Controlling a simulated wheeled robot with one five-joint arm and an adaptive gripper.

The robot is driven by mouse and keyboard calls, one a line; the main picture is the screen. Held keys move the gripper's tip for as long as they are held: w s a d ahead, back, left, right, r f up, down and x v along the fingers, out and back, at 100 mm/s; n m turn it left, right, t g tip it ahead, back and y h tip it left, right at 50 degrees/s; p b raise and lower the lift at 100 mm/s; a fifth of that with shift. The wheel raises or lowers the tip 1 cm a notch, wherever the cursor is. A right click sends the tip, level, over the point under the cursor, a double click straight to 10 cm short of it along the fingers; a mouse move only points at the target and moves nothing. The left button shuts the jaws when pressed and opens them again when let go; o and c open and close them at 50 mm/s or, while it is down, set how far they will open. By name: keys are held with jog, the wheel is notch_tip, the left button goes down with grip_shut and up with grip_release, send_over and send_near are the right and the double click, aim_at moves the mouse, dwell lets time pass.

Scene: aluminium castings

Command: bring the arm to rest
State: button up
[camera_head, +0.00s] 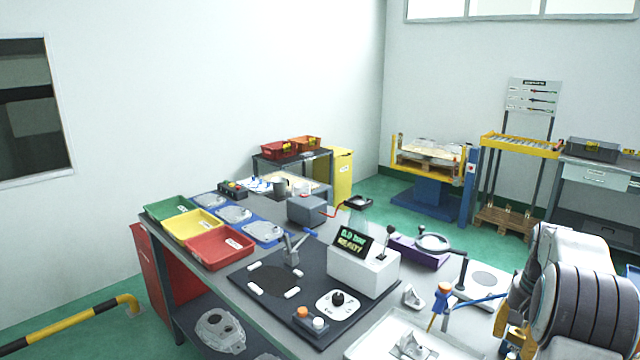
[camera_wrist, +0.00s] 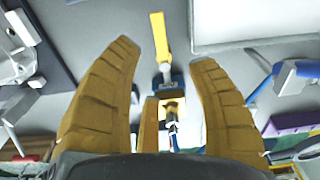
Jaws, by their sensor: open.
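My arm is at the right edge of the head view, with its grey ribbed wrist in front of the bench's right end. In the head view only part of the ochre fingers (camera_head: 508,335) shows beneath the wrist. A yellow and blue tool (camera_wrist: 162,55) lies in view between the fingers, seemingly beyond them.
A white tray (camera_head: 375,340) and an orange-and-blue stand (camera_head: 441,300) are near my gripper. Green floor is open behind.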

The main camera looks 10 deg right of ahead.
jog(key=s+a+f, duration=0.3)
jog(key=s+f, duration=0.1)
jog(key=s+a+r+n+t, duration=0.1)
jog(key=s+a+r+n, duration=0.2)
jog(key=a, duration=0.6)
jog(key=s+a+r+n+t, duration=0.1)
jog(key=s+a+r+n, duration=0.2)
jog(key=s+a, duration=0.5)
jog(key=s+a+r+n+t, duration=0.1)
jog(key=s+a+r+n, duration=0.2)
jog(key=a, duration=0.7)
jog(key=shift+s+a, duration=0.35)
jog(key=shift+s, duration=0.8)
